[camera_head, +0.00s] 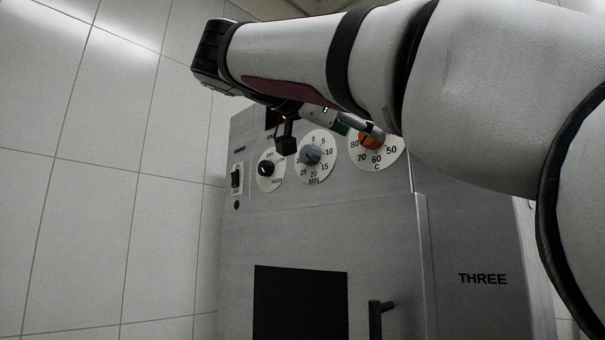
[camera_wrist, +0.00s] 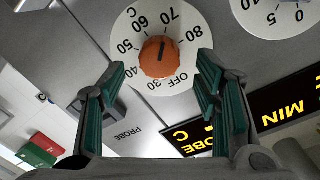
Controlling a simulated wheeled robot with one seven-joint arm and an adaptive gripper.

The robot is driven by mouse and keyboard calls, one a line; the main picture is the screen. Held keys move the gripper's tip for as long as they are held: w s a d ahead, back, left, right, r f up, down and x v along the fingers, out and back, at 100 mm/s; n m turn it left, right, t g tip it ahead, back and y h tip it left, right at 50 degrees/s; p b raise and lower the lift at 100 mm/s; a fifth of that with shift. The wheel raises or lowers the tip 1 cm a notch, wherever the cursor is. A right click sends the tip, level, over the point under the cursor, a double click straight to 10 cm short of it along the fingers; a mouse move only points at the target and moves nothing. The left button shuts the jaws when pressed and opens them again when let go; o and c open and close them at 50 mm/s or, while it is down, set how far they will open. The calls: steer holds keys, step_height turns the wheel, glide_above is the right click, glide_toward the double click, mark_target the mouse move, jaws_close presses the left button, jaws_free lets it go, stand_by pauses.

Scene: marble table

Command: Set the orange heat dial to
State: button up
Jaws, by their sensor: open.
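The orange heat dial (camera_wrist: 158,57) sits on a round white scale (camera_wrist: 125,30) marked from OFF and 30 to 80. Its dark pointer line points close to 70. In the wrist view my gripper (camera_wrist: 160,66) is open, with one green-padded finger to each side of the dial and visible gaps between. I cannot tell how far the fingertips are from the panel. In the head view the orange dial (camera_head: 372,141) is partly covered by my arm, and my fingers are mostly hidden.
The grey oven marked THREE (camera_head: 482,279) has a grey minute dial (camera_head: 311,155), a black mode dial (camera_head: 266,168) and a rocker switch (camera_head: 236,179) left of the heat dial. Its door handle (camera_head: 377,320) sticks out below. The wrist view shows a lit display (camera_wrist: 290,107) nearby.

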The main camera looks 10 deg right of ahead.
steer(key=v, duration=0.9)
steer(key=shift+a, duration=0.2)
steer(key=shift+s, duration=0.15)
